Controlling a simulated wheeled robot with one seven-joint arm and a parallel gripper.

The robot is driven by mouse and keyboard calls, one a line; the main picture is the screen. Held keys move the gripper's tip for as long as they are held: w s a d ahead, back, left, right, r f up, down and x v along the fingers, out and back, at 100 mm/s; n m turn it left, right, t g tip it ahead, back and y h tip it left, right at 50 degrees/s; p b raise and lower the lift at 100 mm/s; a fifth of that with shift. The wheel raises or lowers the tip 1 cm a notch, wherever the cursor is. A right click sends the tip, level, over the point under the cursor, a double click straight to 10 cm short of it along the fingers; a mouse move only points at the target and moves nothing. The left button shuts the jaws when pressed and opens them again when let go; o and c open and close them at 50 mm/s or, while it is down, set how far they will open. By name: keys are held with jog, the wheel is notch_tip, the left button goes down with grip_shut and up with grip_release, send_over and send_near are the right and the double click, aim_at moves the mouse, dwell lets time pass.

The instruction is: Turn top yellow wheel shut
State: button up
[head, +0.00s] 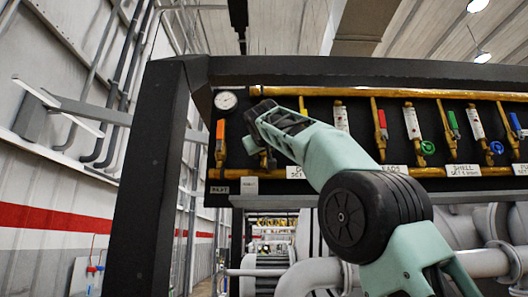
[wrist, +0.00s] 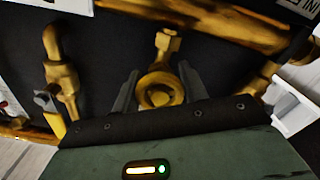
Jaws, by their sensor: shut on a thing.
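The yellow wheel (wrist: 160,88) shows in the middle of the wrist view, on a brass stem fixed to the dark panel. My gripper (wrist: 158,74) has one grey finger on each side of it and is shut on it. In the head view, my gripper (head: 256,142) is at the left part of the panel, between the orange-handled valve and a gauge tube. There the wheel is mostly hidden behind my gripper. The wheel's turned position cannot be read.
A round gauge (head: 225,100) and an orange-handled valve (head: 220,140) are left of my gripper. Several valves with red, green and blue parts line the panel to the right. A brass pipe (head: 380,93) runs above. A dark frame post (head: 152,180) stands at the left.

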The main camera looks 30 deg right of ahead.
jog(key=shift+f, duration=0.15)
jog(key=o, duration=1)
jog(key=b+v, duration=0.7)
jog(key=v, duration=1)
jog(key=shift+s+a, duration=0.15)
